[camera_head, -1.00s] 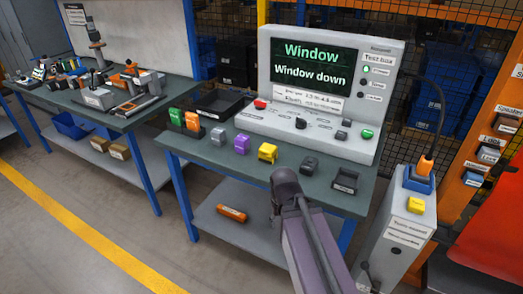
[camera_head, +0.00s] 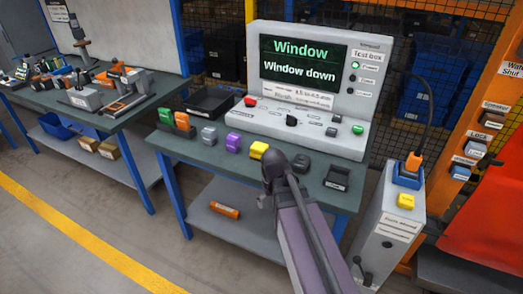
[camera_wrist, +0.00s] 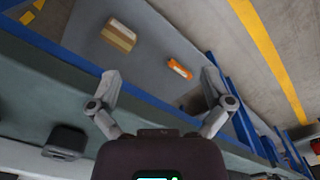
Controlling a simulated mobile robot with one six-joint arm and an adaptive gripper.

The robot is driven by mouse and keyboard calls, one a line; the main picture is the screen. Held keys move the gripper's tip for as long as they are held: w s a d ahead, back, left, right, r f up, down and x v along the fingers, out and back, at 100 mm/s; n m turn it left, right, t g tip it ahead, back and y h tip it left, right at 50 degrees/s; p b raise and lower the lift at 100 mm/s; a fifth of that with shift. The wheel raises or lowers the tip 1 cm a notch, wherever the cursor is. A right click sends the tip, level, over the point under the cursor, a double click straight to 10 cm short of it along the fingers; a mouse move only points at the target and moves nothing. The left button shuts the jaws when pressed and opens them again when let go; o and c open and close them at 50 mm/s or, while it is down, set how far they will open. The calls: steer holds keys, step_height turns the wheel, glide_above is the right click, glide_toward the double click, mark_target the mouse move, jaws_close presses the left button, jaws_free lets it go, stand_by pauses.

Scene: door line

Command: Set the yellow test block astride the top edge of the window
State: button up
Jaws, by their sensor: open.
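A yellow block (camera_head: 258,150) sits on the dark green bench top, just beyond the end of my arm in the head view. I cannot tell from labels which is the test block. My gripper (camera_wrist: 161,80) is open and empty, its two fingers spread, over the bench's front edge and lower shelf in the wrist view. In the head view my arm hides its fingers. The door window is not clearly in view; only a red panel (camera_head: 485,225) shows at the right edge.
A test box (camera_head: 375,75) reads "Window down". Purple (camera_head: 233,142), grey (camera_head: 209,136) and dark (camera_head: 301,163) blocks and a small dark tray (camera_head: 337,177) line the bench. Floor at the left front is clear.

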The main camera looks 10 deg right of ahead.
mark_target(259, 146)
steer(key=w+r+n+p, duration=0.4)
steer(key=w+r+p, duration=0.3)
steer(key=w, duration=0.5)
steer(key=w+r+n+p, duration=0.5)
steer(key=w+r+p, duration=0.2)
steer(key=w, duration=0.5)
steer(key=shift+w+r, duration=0.2)
steer(key=shift+r, duration=0.35)
steer(key=shift+d, duration=0.1)
step_height(259, 146, down, 9)
steer(key=b, duration=0.8)
steer(key=shift+r+b, duration=0.2)
steer(key=shift+b, duration=0.15)
steer(key=shift+f, duration=0.1)
steer(key=shift+w+d+f+b, duration=0.15)
steer(key=shift+f+b, duration=2.35)
steer(key=shift+b, duration=0.1)
steer(key=c, duration=1.2)
